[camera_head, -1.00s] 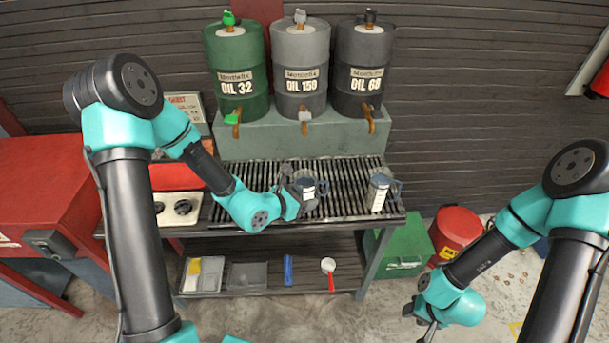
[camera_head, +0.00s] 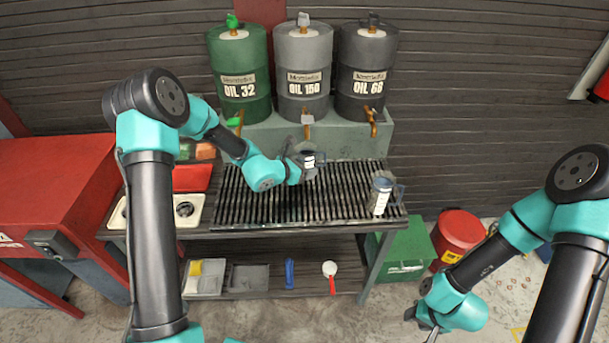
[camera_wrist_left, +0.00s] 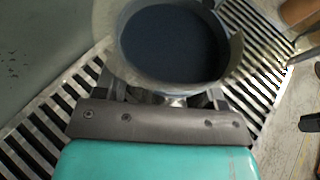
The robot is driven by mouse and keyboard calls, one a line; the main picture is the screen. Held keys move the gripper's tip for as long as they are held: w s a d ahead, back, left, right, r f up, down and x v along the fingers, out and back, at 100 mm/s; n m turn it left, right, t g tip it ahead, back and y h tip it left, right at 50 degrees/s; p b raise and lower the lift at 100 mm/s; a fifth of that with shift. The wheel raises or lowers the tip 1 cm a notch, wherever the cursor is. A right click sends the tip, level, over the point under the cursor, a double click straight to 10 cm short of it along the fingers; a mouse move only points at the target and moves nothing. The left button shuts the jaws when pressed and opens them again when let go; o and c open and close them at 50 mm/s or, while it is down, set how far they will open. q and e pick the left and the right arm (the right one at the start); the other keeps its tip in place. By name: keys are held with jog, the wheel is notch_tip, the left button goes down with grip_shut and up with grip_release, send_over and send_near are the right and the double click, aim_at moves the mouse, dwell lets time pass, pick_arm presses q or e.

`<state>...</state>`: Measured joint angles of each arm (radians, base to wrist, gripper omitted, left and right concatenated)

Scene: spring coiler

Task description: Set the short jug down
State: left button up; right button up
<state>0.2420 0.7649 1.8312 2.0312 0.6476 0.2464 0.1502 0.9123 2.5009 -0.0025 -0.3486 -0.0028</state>
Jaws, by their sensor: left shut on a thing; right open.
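My right gripper (camera_head: 422,320) is open and empty, low at the right, away from the bench.
A taller jug (camera_head: 380,196) stands at the grate's right end. The green (camera_head: 238,80), grey (camera_head: 303,75) and black (camera_head: 364,72) drums stand behind on a ledge, their taps overhanging. The grate's front and middle are clear. Small trays and tools lie on the lower shelf (camera_head: 255,297).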

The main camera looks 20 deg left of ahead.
pick_arm(q)
jog(key=shift+f, duration=1.75)
jog(key=shift+f, duration=0.15)
jog(key=o, duration=1.1)
jog(key=shift+s+a+r, duration=0.1)
jog(key=shift+s+r, duration=0.05)
jog(key=shift+r, duration=0.05)
jog(key=v, duration=1.1)
jog(key=shift+s+a+r, duration=0.2)
